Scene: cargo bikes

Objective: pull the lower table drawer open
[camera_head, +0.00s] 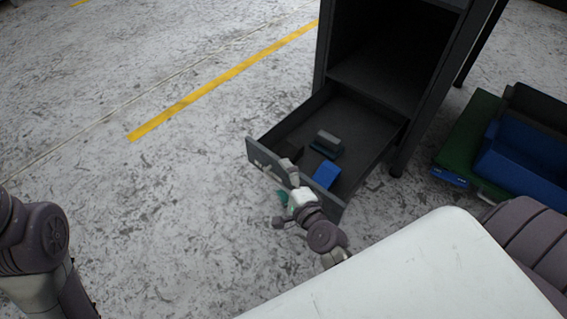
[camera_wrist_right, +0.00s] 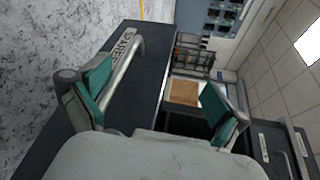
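The lower table drawer (camera_head: 262,165) is pulled out from the dark table (camera_head: 325,60), its interior visible from above. In the right wrist view, its front (camera_wrist_right: 150,75) carries a silver bar handle (camera_wrist_right: 124,72) and a partly hidden white label. My right gripper (camera_head: 282,193) is at the drawer front. In the wrist view its teal-padded fingers are spread wide; the left finger is close beside the handle, and contact is unclear. The right finger is well apart from the handle. My left arm shows at the left edge, its gripper outside the picture.
The drawer holds a blue block (camera_head: 326,174), a grey block (camera_head: 328,141) and a dark item. Green and blue bins (camera_head: 520,160) stand on the floor at right. The floor left of the drawer is clear. Another labelled front (camera_wrist_right: 270,150) shows in the wrist view.

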